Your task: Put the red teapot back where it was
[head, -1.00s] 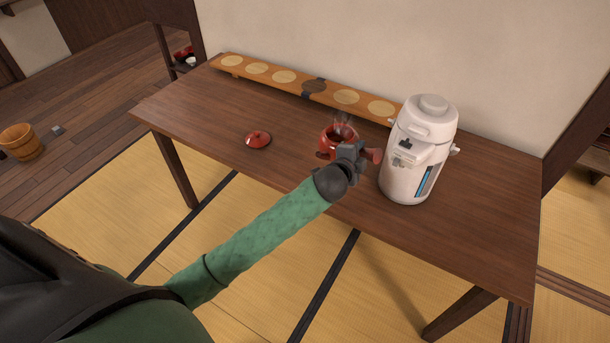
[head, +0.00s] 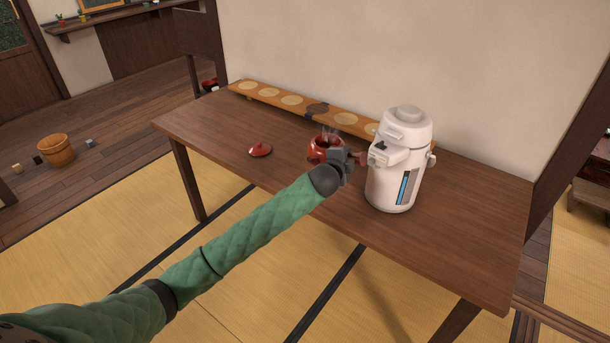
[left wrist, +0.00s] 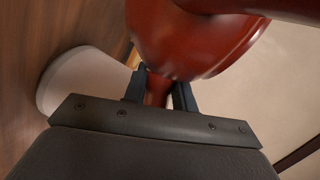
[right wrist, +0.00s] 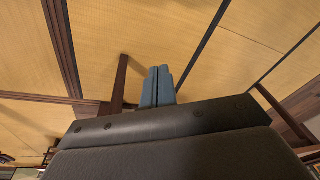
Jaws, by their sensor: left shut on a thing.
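The red teapot (head: 322,147) is over the middle of the table, lidless, with steam above it. My left gripper (head: 350,157) is shut on its side handle, which points right. The left wrist view shows the handle (left wrist: 157,90) between the fingers and the round red body (left wrist: 190,45) beyond. I cannot tell whether the teapot's base touches the table. The red lid (head: 260,150) lies on the table left of the teapot. My right gripper (right wrist: 157,86) shows only in the right wrist view, fingers together and empty, over the tatami.
A white hot-water dispenser (head: 399,165) stands close right of my left gripper. The front left of the table (head: 220,135) is clear.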

